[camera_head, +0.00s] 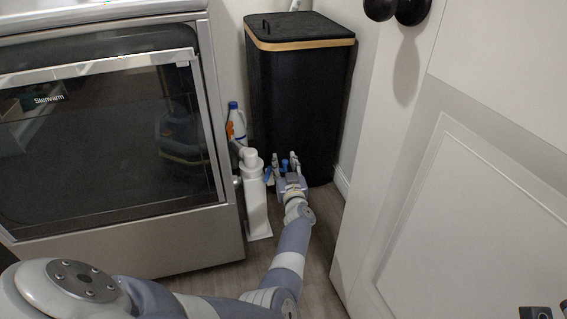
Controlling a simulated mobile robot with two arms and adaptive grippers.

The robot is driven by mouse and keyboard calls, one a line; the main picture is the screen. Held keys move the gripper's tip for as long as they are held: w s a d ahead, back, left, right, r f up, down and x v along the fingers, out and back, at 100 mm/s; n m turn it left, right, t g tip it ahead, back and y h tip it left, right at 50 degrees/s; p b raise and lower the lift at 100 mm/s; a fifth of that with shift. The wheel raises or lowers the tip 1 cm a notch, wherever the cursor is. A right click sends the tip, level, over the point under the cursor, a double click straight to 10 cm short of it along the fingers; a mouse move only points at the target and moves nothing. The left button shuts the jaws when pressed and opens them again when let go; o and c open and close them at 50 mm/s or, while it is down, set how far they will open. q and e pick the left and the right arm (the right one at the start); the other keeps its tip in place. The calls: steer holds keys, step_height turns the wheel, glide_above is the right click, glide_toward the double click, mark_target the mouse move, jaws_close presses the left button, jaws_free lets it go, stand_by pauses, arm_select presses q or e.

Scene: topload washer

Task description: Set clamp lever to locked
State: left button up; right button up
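My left gripper (285,159) is low in the gap between the appliance and the door, in front of the black bin. Its two fingers are apart, and a small blue piece (284,165) shows between them. I cannot tell whether they touch it. A second blue bit (268,174) shows just left of the fingers. Either may be the clamp lever, but they are too small to be sure, and its position cannot be read. A white upright pipe fitting (256,200) stands just left of the gripper.
A steel appliance (130,245) with a dark glass front fills the left. A black bin (300,100) with a wooden rim stands behind the gripper. A white and orange bottle (236,124) stands left of it. A white door (470,190) closes off the right.

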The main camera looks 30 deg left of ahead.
arm_select(q)
jaws_close()
steer(key=shift+s+a, duration=0.15)
steer(key=shift+a, duration=0.05)
stand_by(1.4)
jaws_free()
steer(key=shift+d, duration=0.1)
